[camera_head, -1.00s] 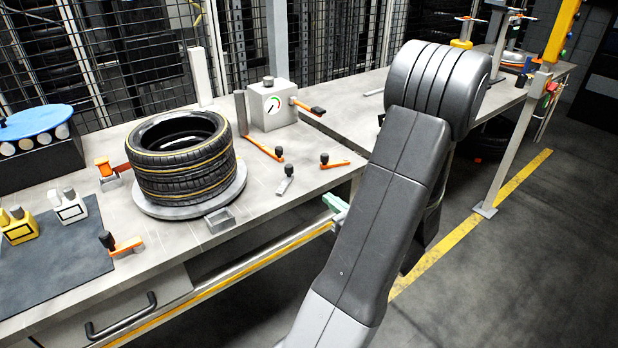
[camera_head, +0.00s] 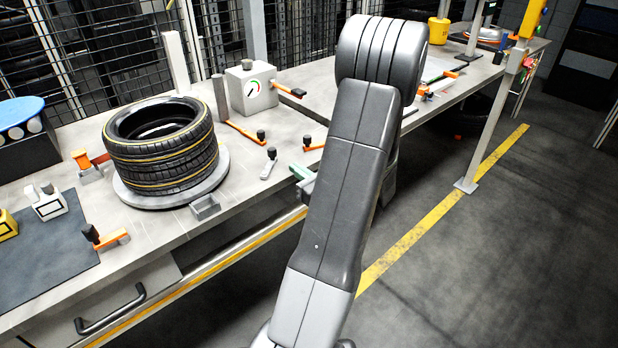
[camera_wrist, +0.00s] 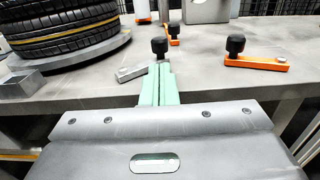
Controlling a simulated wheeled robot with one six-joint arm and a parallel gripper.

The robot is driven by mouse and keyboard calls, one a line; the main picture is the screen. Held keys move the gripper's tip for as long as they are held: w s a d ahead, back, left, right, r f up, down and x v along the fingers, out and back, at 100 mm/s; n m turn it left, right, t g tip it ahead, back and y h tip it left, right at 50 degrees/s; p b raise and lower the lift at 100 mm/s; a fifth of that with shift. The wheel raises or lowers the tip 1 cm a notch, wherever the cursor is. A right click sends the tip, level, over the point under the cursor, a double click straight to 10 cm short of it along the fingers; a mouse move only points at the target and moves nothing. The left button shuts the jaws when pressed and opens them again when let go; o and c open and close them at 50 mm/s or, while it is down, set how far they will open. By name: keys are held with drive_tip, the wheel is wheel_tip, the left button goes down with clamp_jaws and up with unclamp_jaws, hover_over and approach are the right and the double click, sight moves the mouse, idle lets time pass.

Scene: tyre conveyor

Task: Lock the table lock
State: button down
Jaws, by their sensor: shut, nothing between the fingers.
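Small levers with black knobs sit along the bench; which is the table lock is not marked. A grey lever (camera_head: 270,162) stands at the bench's front edge right of the tyres. It also shows in the wrist view (camera_wrist: 132,72). An orange lever (camera_wrist: 256,63) lies right of it; in the head view (camera_head: 313,147) my arm partly hides it. A longer orange lever (camera_head: 247,131) is further back. My gripper (camera_wrist: 160,72) has its green fingers shut and empty, tips at the bench edge close to the grey lever. Whether they touch it is unclear.
Stacked tyres (camera_head: 160,150) sit on a round grey plate (camera_head: 150,199) left of the levers. A grey gauge box (camera_head: 251,88) stands behind. Another orange lever (camera_head: 112,239) is at the front left. A small metal tray (camera_head: 205,208) is beside the plate. The floor at right is clear.

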sight(275, 154)
drive_tip(key=x, duration=0.7)
drive_tip(key=shift+w+a+n+g+y, duration=0.15)
drive_tip(key=shift+w+n+g+y, duration=0.05)
drive_tip(key=shift+n+g+y, duration=0.25)
drive_tip(key=shift+w+a+n+g+y, duration=0.2)
drive_tip(key=shift+n+g+y, duration=0.15)
drive_tip(key=shift+y, duration=0.2)
drive_tip(key=shift+w+a, duration=0.2)
drive_tip(key=shift+a, duration=0.05)
drive_tip(key=shift+d, duration=0.15)
drive_tip(key=shift+s+d, duration=0.25)
drive_tip(key=shift+d, duration=0.05)
drive_tip(key=w+d+v, duration=0.1)
drive_tip(key=v, duration=1.2)
drive_tip(key=shift+w+d, duration=0.1)
